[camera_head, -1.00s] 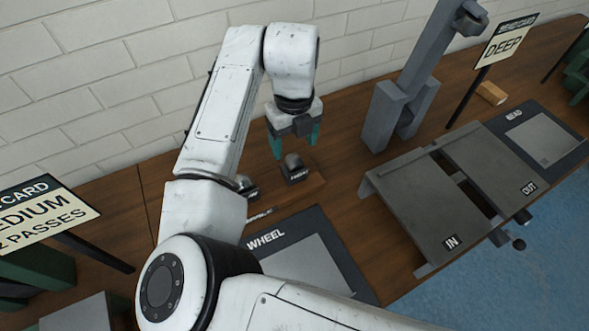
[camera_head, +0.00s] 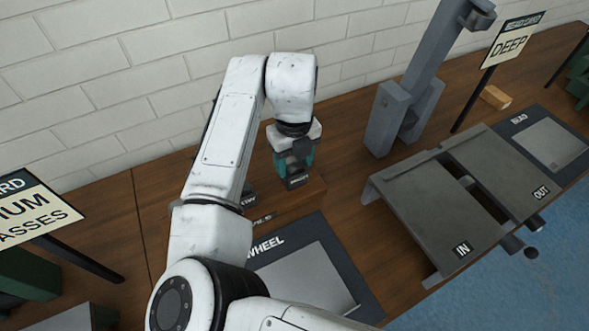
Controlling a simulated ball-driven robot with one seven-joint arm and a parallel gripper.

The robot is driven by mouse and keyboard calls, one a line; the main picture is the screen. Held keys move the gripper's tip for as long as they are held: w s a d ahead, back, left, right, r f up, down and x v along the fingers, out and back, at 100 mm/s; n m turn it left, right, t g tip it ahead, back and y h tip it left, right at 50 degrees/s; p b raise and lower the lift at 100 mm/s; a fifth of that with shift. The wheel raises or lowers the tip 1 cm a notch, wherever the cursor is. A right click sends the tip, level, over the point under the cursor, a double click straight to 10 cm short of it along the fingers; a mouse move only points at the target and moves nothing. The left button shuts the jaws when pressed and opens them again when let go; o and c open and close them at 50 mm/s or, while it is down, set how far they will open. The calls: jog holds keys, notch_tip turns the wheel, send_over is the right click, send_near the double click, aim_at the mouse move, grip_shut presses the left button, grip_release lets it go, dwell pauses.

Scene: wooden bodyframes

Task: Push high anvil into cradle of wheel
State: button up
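A small dark anvil (camera_head: 296,182) with a label too small to read stands on the wooden rack (camera_head: 308,194), left of centre. My gripper (camera_head: 294,164) is down at this anvil, its teal fingers on either side of it. I cannot tell whether they touch it. A second dark anvil (camera_head: 249,199) is mostly hidden behind my arm. The grey upright frame (camera_head: 392,118) of a machine, perhaps the wheel, stands to the right; its cradle cannot be made out.
A grey table marked IN and OUT (camera_head: 425,205) stands at the right, with a BEAD mat (camera_head: 518,125) beyond. A DEEP sign (camera_head: 510,42) and a wooden block (camera_head: 495,97) are at the back right.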

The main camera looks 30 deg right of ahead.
aim_at(294, 161)
jog(key=c, duration=0.7)
jog(key=shift+r, duration=0.1)
jog(key=shift+c, duration=0.4)
jog(key=shift+r, duration=0.1)
jog(key=shift+c, duration=1.1)
jog(key=shift+r+p, duration=0.15)
jog(key=shift+p, duration=0.15)
grip_shut()
jog(key=shift+r+p, duration=0.35)
jog(key=shift+r, duration=0.15)
jog(key=shift+r+p, duration=1.35)
jog(key=shift+r, duration=0.45)
